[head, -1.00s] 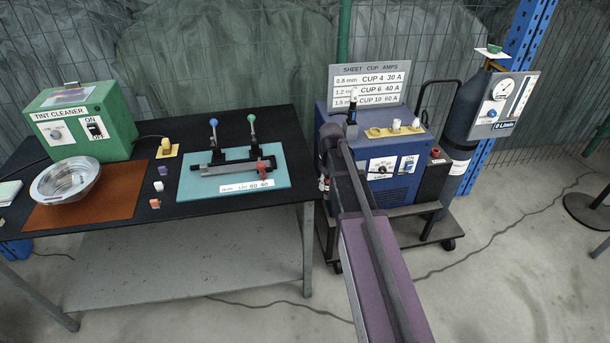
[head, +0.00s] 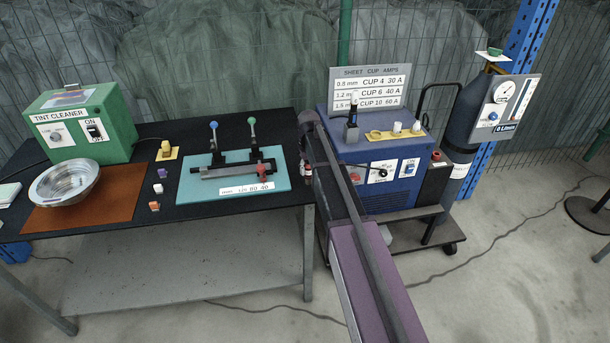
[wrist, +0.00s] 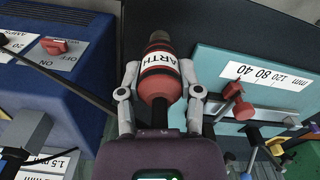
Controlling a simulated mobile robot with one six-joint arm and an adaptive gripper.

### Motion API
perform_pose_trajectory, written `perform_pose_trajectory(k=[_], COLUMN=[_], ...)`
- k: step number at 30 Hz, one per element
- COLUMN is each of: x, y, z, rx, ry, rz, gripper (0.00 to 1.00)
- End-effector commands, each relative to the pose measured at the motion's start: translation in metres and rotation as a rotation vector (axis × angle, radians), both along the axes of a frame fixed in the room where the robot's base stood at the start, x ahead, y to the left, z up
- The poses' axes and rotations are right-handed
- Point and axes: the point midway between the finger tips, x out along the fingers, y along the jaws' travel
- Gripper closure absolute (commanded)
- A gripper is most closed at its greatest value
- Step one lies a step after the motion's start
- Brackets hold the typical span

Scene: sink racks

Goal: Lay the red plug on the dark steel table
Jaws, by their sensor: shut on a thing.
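The red plug (wrist: 158,82) has black bands and a white label reading "ARTH" in the part that shows. My gripper (wrist: 159,76) is shut on it, with one finger on each side and the metal tip pointing away from me. In the head view the plug (head: 307,170) shows small beside the table's right edge, partly hidden by my arm. The dark steel table (head: 240,118) has a black top. It also shows beyond the plug's tip in the wrist view (wrist: 188,22). I cannot tell the plug's height above it.
A teal board (head: 189,187) with a clamp fixture lies close to the plug's side. The blue welder (head: 400,157) on its cart stands right of the table. A steel bowl (head: 48,188), green tint cleaner (head: 110,145) and small blocks occupy the table's left and middle.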

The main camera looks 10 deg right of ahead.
Motion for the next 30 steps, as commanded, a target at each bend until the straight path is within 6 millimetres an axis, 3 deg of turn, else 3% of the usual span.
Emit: perform_pose_trajectory(k=[9,21,30], x=[0.015,0.012,0.012], y=[0.005,0.004,0.004], z=[-0.002,-0.035,-0.036], rx=[0.0,0.0,0.0], ry=[0.0,0.0,0.0], rz=[0.0,-0.001,-0.001], gripper=[1.0,1.0,1.0])
